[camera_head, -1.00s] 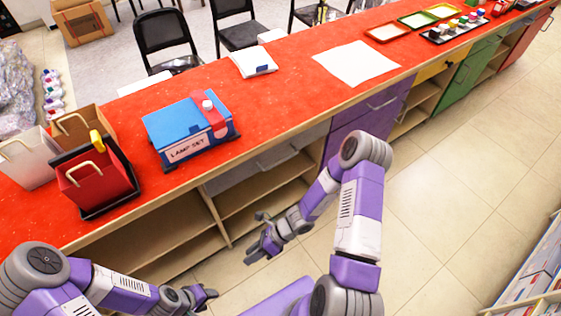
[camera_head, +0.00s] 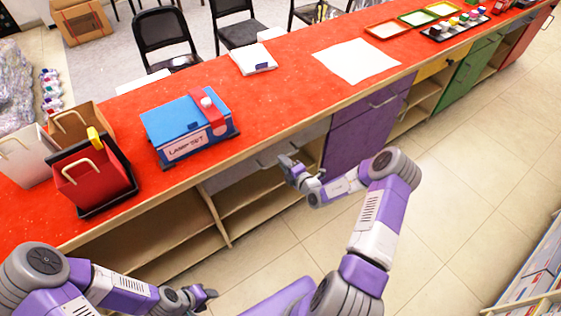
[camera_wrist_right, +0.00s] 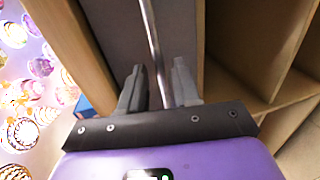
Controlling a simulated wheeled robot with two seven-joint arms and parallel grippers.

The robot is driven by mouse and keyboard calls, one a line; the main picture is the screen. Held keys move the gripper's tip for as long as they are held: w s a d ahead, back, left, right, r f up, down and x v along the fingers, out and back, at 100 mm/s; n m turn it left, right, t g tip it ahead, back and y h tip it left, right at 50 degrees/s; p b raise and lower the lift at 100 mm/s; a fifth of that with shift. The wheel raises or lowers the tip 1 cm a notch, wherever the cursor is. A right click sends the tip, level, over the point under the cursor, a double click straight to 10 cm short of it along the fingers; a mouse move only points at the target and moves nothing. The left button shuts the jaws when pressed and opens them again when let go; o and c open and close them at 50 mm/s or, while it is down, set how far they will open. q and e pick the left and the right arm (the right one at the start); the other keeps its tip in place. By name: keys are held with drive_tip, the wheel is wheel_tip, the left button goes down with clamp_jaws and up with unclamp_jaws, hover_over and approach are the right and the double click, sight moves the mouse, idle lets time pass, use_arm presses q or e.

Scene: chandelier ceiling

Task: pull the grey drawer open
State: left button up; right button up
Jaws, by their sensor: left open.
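The grey drawer (camera_head: 232,179) sits under the red counter and looks closed, its front flush with the cabinet. Its metal bar handle (camera_wrist_right: 151,40) runs between the two fingers of my right gripper (camera_wrist_right: 158,85) in the right wrist view, with a gap on each side. In the head view my right gripper (camera_head: 285,164) is at the drawer front, covering part of the handle. My right gripper is open. My left gripper (camera_head: 208,296) is open and empty, low at the bottom left, away from the drawer.
The red counter (camera_head: 285,95) overhangs above the drawer. Open shelves (camera_head: 262,196) lie below it, and a purple cabinet (camera_head: 358,130) stands to its right. A blue lamp set box (camera_head: 180,122) is on top. The tiled floor (camera_head: 460,190) in front is clear.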

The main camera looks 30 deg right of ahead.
drive_tip(key=shift+b+x, duration=0.35)
drive_tip(key=shift+x, duration=1.1)
clamp_jaws()
